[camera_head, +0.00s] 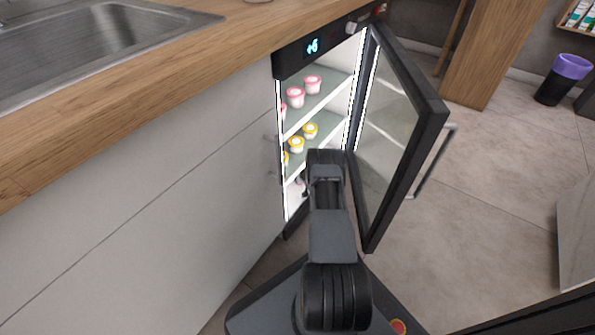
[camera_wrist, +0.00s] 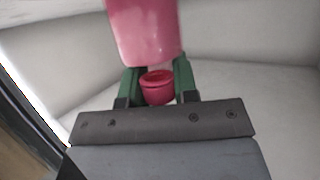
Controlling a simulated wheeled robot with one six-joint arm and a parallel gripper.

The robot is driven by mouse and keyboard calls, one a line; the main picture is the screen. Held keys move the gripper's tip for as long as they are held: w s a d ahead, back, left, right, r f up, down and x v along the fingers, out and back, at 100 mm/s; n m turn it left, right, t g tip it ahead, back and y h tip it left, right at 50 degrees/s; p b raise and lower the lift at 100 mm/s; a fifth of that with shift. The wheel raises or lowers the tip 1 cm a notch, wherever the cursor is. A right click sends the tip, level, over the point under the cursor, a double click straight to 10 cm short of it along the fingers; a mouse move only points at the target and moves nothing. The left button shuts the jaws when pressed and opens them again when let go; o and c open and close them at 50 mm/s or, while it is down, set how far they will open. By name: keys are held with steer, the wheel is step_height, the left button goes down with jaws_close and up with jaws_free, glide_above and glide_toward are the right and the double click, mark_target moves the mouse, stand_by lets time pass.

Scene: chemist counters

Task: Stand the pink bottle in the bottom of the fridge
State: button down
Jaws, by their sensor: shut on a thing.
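The pink bottle (camera_wrist: 145,30) fills the top middle of the wrist view, with its darker red-pink cap (camera_wrist: 157,88) towards me. My gripper (camera_wrist: 159,82) has its green fingers shut on the bottle, one at each side of the neck by the cap. Pale walls surround it in that view. The fridge (camera_head: 293,65) stands open in the head view, lit inside. My arm reaches into its lower part and hides the gripper, the bottle and most of the fridge bottom. I cannot tell whether the bottle touches the floor.
The fridge's glass door (camera_head: 394,130) is swung open to the right, close beside my arm. Pink-lidded jars (camera_head: 296,97) stand on the upper shelf and yellow-lidded jars (camera_head: 296,144) on the lower one, above my arm. A grey cabinet front (camera_head: 150,190) lies to the left.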

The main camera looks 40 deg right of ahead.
stand_by(0.3)
steer(key=c, duration=0.9)
jaws_free()
steer(key=shift+f, duration=0.1)
steer(key=shift+s+r+p, duration=0.25)
steer(key=shift+r+p, duration=0.05)
steer(key=shift+r, duration=0.05)
steer(key=shift+p+v, duration=2.95)
steer(key=shift+v, duration=2.8)
steer(key=shift+f, duration=0.1)
